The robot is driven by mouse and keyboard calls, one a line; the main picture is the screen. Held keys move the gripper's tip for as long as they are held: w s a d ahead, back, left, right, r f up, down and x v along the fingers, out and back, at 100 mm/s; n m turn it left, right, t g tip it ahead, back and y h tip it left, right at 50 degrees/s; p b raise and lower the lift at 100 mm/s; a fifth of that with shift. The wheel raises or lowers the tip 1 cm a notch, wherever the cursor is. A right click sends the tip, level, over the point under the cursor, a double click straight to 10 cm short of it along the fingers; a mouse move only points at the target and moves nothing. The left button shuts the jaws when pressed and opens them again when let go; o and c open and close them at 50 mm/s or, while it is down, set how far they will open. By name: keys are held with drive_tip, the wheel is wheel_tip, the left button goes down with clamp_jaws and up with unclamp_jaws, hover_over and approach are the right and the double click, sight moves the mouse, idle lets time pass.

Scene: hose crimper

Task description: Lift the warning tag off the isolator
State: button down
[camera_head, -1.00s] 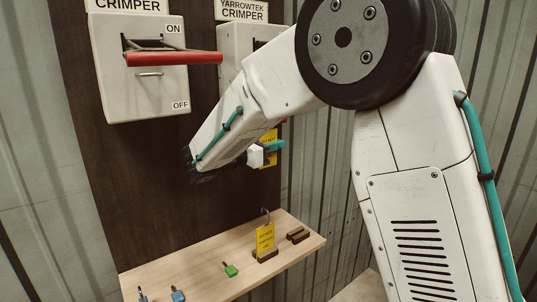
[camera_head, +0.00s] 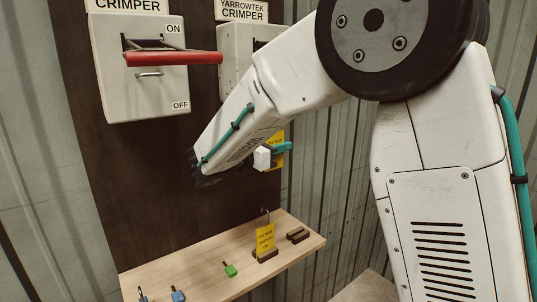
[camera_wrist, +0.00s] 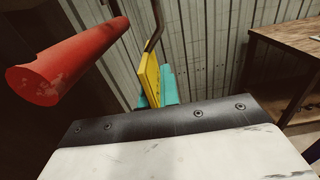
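A yellow warning tag (camera_wrist: 150,78) with a dark wire hook (camera_wrist: 155,25) is between the teal fingers of my gripper (camera_wrist: 156,95) in the wrist view. The gripper looks shut on it. In the head view the tag (camera_head: 274,141) shows in part behind the fingers (camera_head: 276,153). A red handle (camera_wrist: 68,62) is left of the hook in the wrist view, with a visible gap between them. The Yarrowtek crimper isolator (camera_head: 236,58) is partly hidden behind my arm in the head view. The hook's top is out of frame in the wrist view.
Another isolator box (camera_head: 145,90) with a red handle (camera_head: 172,59) hangs at left. Below, a wooden shelf (camera_head: 215,285) bears another yellow tag (camera_head: 265,240) in a stand, an empty dark block (camera_head: 298,235), a green padlock (camera_head: 230,270) and blue padlocks (camera_head: 178,295).

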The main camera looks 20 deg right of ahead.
drive_tip(key=s+d, duration=0.2)
drive_tip(key=s, duration=0.4)
idle(0.8)
idle(0.3)
